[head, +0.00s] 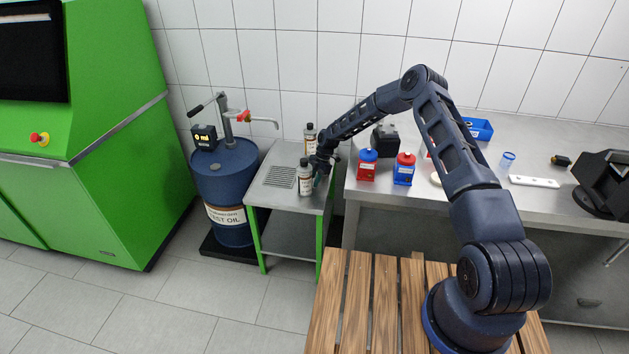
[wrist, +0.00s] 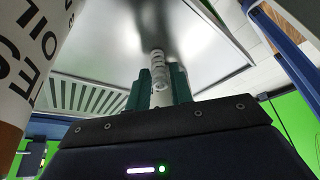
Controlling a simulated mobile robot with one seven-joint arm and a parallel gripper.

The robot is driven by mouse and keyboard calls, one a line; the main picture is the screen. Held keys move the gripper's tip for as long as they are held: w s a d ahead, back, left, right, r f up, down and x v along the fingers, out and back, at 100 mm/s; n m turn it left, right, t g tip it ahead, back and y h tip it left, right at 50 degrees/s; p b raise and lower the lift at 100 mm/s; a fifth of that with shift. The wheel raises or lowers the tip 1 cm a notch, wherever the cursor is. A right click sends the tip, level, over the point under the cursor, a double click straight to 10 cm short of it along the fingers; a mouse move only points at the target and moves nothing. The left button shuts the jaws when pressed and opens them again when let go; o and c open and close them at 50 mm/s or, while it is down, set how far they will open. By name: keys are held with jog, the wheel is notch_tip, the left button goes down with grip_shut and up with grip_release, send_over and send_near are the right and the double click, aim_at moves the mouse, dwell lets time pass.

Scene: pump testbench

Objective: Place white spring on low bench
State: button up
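The white spring (wrist: 158,66) stands out between the green fingers of my gripper (wrist: 161,88) in the wrist view, and the fingers are closed on its sides. The metal top of the low bench (wrist: 215,45) lies just beyond the spring; I cannot tell if the spring touches it. In the head view my gripper (head: 322,172) is over the right part of the low bench (head: 285,202), right beside a white bottle. The spring is too small or hidden to make out there.
A white oil bottle (head: 305,181) stands close left of my gripper; it fills the left of the wrist view (wrist: 32,45). Another bottle (head: 310,135) stands behind. A slotted grate (head: 280,177) is in the bench's left part. The higher workbench (head: 470,205) is to the right.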

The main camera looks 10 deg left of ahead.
jog(key=shift+o, duration=1.1)
jog(key=shift+r, duration=0.2)
jog(key=v, duration=1.2)
